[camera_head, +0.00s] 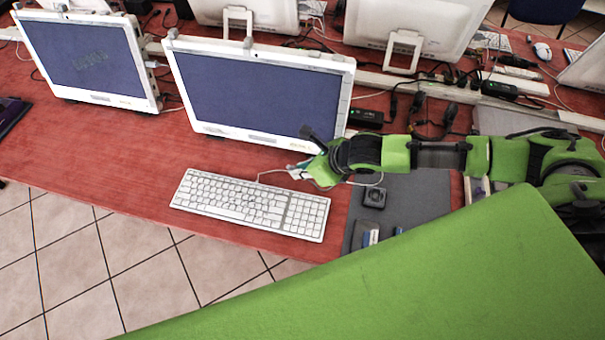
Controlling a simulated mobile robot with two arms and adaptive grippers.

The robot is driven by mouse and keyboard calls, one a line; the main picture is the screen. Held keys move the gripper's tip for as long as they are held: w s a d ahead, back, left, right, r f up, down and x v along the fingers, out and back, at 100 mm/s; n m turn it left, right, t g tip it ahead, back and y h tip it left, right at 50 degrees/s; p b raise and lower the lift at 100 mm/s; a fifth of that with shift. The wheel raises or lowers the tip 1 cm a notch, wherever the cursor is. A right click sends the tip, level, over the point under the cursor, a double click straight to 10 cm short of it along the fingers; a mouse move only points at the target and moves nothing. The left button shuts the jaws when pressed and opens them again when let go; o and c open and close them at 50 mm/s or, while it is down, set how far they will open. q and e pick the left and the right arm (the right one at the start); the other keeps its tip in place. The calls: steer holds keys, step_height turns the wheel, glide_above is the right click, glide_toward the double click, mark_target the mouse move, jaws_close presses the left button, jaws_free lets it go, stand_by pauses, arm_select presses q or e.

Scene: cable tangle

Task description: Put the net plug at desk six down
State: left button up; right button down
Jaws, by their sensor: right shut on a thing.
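My right gripper (309,166) reaches in from the right and hangs over the red desk (130,165), between the monitor's foot and the white keyboard. It is shut on the net plug (297,173), a small pale piece at the fingertips. The gripper hides most of the plug. A thin light cable (268,172) curves from there to the left, behind the keyboard, and another stretch runs right under the gripper. I cannot tell whether the plug touches the desk. My left gripper is out of view. No desk number is readable.
A white keyboard (252,204) lies just below the gripper, and a monitor (258,92) stands behind it. A dark grey mat (418,196) with a small black device (374,197) lies to the right. Cables and black adapters (366,117) crowd the back. Bare desk is free left of the keyboard.

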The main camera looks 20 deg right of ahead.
mark_target(302, 183)
steer(key=shift+w+d+f, duration=0.1)
steer(key=shift+d+f, duration=0.05)
steer(key=shift+f, duration=1.6)
steer(key=c, duration=2)
jaws_free()
steer(key=shift+c, duration=0.2)
steer(key=v, duration=1.2)
